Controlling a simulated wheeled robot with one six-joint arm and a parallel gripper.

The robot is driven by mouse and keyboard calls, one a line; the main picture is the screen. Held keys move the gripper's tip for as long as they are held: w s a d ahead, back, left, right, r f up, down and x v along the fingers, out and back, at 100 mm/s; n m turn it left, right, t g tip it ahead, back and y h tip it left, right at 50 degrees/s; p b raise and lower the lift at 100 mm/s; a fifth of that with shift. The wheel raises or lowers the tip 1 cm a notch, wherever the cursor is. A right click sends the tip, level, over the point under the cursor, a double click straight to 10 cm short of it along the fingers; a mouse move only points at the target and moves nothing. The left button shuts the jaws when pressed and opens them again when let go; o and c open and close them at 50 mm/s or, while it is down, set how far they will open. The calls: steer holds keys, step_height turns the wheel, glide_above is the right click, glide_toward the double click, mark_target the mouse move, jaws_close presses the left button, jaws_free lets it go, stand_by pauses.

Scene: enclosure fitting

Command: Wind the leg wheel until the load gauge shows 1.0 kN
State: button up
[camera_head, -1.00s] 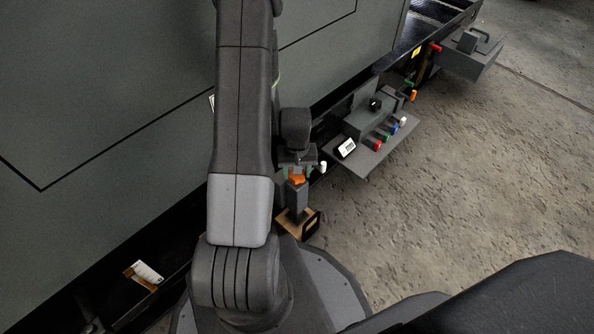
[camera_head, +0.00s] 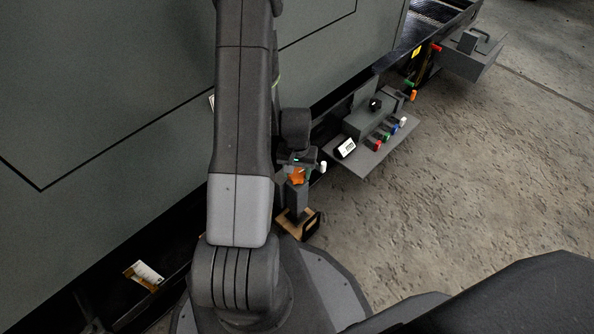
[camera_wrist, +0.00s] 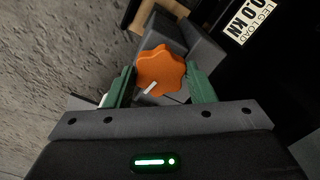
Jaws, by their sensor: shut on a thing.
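The leg wheel is an orange star-shaped knob (camera_wrist: 160,72) with a white mark, on top of a grey block. It also shows in the head view (camera_head: 297,176), low beside the large grey enclosure. My gripper (camera_wrist: 160,82) has its green fingers on either side of the wheel and is shut on it. The load gauge (camera_wrist: 245,20) is a white label at the top right of the wrist view, seen at a slant, reading "LEG LOAD 0.0 kN".
The leg's foot rests on a wooden pad (camera_head: 299,224). To the right, a grey shelf (camera_head: 372,158) carries several coloured plugs and a white label. A grey box with a handle (camera_head: 468,58) stands farther off. The concrete floor on the right is clear.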

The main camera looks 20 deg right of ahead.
mark_target(297, 174)
steer(key=o, duration=1)
steer(key=shift+c, duration=0.2)
steer(key=shift+r, duration=0.1)
step_height(297, 174, up, 14)
steer(key=p, duration=0.5)
steer(key=shift+f, duration=0.25)
step_height(297, 174, down, 14)
steer(key=b, duration=0.5)
steer(key=shift+r, duration=0.1)
steer(key=shift+r, duration=0.15)
